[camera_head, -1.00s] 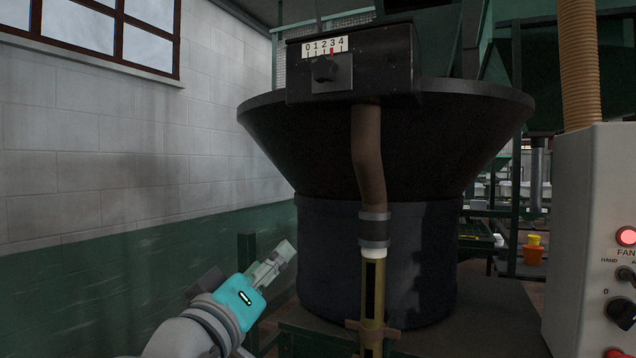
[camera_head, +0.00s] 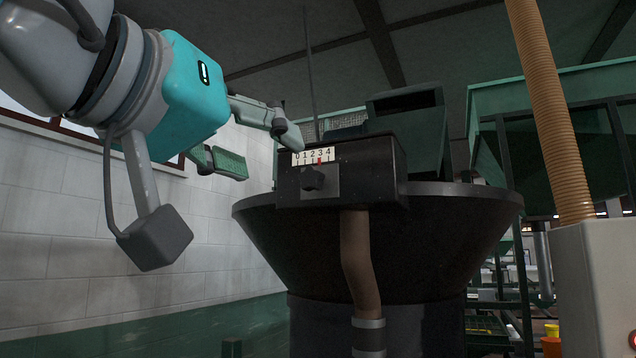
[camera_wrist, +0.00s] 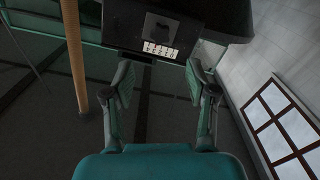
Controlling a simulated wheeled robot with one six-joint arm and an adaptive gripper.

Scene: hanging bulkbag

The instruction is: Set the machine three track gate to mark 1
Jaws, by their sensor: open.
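The track gate is a black box (camera_head: 375,165) on the rim of a dark funnel-shaped hopper. Its white scale (camera_head: 312,155) reads 0 to 4, and the red pointer (camera_head: 319,161) stands at 3. A dark knob (camera_head: 313,179) sits on a plate below the scale. My gripper (camera_head: 270,155) is open and empty, left of the box in the head view, with one fingertip near the scale's upper left. In the wrist view the scale (camera_wrist: 160,50) and knob (camera_wrist: 160,27) appear upside down, beyond my spread fingers (camera_wrist: 160,82). No contact with the knob shows.
A brown pipe (camera_head: 358,255) drops from under the box. A ribbed tan hose (camera_head: 550,110) and a grey cabinet (camera_head: 595,285) stand at the right. A pale block wall (camera_head: 200,235) with a window is at the left. Green machinery fills the back right.

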